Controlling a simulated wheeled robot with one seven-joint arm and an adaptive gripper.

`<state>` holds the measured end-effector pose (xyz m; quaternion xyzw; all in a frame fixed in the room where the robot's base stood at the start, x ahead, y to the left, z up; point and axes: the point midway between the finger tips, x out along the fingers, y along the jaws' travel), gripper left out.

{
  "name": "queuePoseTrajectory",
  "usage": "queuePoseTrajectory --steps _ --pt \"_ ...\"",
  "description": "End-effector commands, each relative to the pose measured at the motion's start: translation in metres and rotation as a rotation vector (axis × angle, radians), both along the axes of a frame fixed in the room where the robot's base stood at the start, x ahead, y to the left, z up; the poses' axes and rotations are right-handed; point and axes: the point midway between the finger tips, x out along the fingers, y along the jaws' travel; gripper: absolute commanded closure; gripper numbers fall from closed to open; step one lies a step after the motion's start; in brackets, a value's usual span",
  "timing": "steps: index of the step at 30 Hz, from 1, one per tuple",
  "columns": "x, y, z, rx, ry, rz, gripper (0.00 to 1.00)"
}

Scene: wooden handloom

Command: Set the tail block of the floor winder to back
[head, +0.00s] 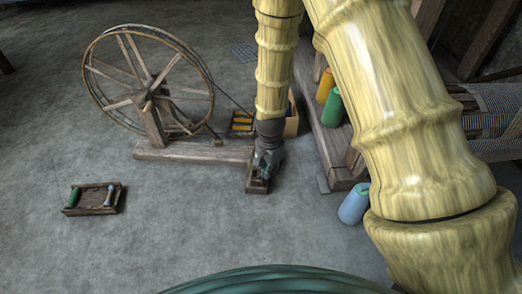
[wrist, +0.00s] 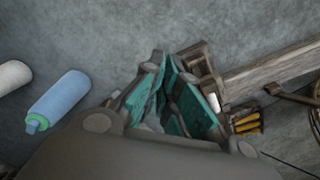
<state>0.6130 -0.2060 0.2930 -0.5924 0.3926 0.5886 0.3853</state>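The floor winder (head: 150,100) stands at the upper left in the head view, with a large spoked wheel and a long wooden base plank (head: 195,152). Its tail block (head: 257,184) is a small dark wooden piece at the right end of the plank. In the wrist view the tail block (wrist: 204,64) shows just beyond the fingertips, and the plank (wrist: 275,72) runs off to the right. My gripper (head: 264,166) points down over the block and partly hides it. Its teal-padded fingers (wrist: 174,66) come close together at the tips. I cannot tell whether they touch the block.
A box with yellow bobbins (head: 241,122) lies behind the plank. The wooden loom frame (head: 333,140) with orange and green spools stands to the right. A blue spool (head: 354,203) lies on the floor there. A small tray (head: 94,199) sits at left. Floor in front is clear.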

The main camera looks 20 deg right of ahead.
Motion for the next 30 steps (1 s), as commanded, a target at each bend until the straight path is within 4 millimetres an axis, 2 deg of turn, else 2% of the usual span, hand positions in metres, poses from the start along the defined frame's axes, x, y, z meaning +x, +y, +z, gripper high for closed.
queuePoseTrajectory --steps 1,3,9,15,18,21,24,30 --pt "-0.024 -0.003 -0.016 -0.001 0.014 0.070 1.00" --pt "-0.054 -0.008 -0.039 -0.003 0.016 0.186 1.00" --pt "-0.142 -0.016 -0.084 -0.001 0.020 0.515 1.00" --pt "-0.229 -0.020 -0.105 0.009 0.019 0.827 1.00" --pt "-0.263 -0.021 -0.107 0.014 0.014 0.949 1.00" --pt "-0.287 -0.021 -0.107 0.017 0.009 1.040 1.00" --pt "-0.301 -0.020 -0.107 0.018 0.005 1.097 1.00" --pt "-0.307 -0.020 -0.107 0.018 0.000 1.129 1.00"
